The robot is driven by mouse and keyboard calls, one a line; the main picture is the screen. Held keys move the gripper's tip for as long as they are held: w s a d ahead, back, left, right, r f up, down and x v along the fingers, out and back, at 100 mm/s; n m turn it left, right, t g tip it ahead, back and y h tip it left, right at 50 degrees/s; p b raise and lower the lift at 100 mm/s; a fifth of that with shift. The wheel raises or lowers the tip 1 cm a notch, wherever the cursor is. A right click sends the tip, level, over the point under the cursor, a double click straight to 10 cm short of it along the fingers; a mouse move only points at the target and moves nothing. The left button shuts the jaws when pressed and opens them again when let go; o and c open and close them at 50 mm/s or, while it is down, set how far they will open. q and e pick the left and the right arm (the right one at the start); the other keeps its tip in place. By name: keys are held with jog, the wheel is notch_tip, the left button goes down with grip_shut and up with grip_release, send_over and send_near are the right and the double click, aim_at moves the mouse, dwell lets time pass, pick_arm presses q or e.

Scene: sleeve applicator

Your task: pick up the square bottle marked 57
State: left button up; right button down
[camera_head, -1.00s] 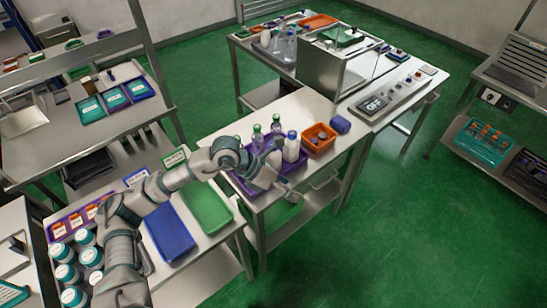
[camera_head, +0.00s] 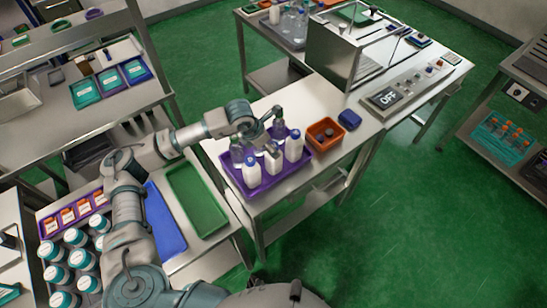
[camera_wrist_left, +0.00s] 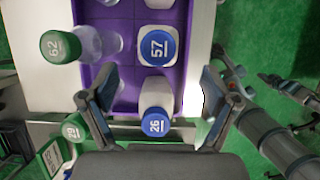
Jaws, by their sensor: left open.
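The square bottle marked 57 (camera_wrist_left: 157,47) is white with a blue cap and stands upright in the purple tray (camera_wrist_left: 122,18), ahead of my left gripper. My left gripper (camera_wrist_left: 147,92) is open and points down, its fingers apart and nothing gripped. A similar blue-capped bottle marked 26 (camera_wrist_left: 155,124) shows low between the fingers, nearer the palm. In the head view my left gripper (camera_head: 268,134) is over the bottles in the purple tray (camera_head: 262,188); the numbers cannot be read there. My right gripper is not in view.
Green-capped bottles marked 62 (camera_wrist_left: 60,46) and 29 (camera_wrist_left: 75,127) stand left in the wrist view. An orange bin (camera_head: 325,135) and a blue item (camera_head: 350,119) sit right of the tray. A green tray (camera_head: 196,199) lies to its left.

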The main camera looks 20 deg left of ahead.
pick_arm(q)
jog(key=x, duration=0.3)
jog(key=shift+w, duration=0.1)
jog(key=x, duration=0.2)
jog(key=p+x, duration=0.1)
jog(key=x, duration=0.2)
jog(key=shift+w+d+r, duration=0.1)
jog(key=shift+w+d, duration=0.05)
jog(key=shift+w, duration=0.3)
jog(key=shift+c, duration=0.5)
jog(key=shift+r, duration=0.1)
jog(key=c, duration=1.4)
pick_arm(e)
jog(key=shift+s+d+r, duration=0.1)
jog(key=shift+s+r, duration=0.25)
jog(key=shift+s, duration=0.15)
